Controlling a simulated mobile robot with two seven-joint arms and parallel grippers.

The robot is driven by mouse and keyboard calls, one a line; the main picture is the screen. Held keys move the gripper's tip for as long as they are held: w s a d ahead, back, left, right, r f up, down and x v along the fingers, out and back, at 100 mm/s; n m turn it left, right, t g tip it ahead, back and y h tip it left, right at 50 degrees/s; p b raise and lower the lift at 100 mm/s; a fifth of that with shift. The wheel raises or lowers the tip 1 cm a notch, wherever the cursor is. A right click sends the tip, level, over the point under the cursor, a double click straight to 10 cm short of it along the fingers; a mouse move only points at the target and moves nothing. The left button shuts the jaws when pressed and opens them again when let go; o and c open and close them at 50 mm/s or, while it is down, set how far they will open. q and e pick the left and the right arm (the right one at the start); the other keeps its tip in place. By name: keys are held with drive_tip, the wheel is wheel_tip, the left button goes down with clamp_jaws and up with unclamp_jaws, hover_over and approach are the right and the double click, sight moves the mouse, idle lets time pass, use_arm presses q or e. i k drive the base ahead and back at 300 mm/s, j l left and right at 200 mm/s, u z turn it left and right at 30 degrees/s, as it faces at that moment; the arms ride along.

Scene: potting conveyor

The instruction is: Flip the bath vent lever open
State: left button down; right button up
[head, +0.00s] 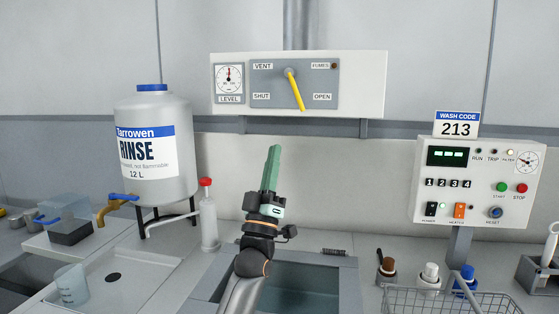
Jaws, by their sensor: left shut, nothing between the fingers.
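The vent panel (350,85) is mounted on the wall at the top middle, with a VENT label and SHUT and OPEN marks. Its yellow lever (296,92) hangs from a round pivot and points down, tilted slightly right. Its tip lies between SHUT and OPEN, a little nearer OPEN. My left gripper (273,152) has green fingers pointing up, shut and empty. It appears below the lever in the picture, apart from it. The bath (308,285) is below, partly hidden by my left arm. My right gripper is not in view.
A large RINSE container (150,150) stands at left, and a red-capped bottle (208,215) is beside my left gripper. A control box (480,185) stands at right. Small bottles and a wire basket (440,300) are at lower right. The wall around the lever is clear.

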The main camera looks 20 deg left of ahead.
sight(290, 73)
drive_tip(key=k+l, duration=0.1)
drive_tip(key=k, duration=0.4)
drive_tip(key=k+l, duration=0.1)
drive_tip(key=k, duration=0.4)
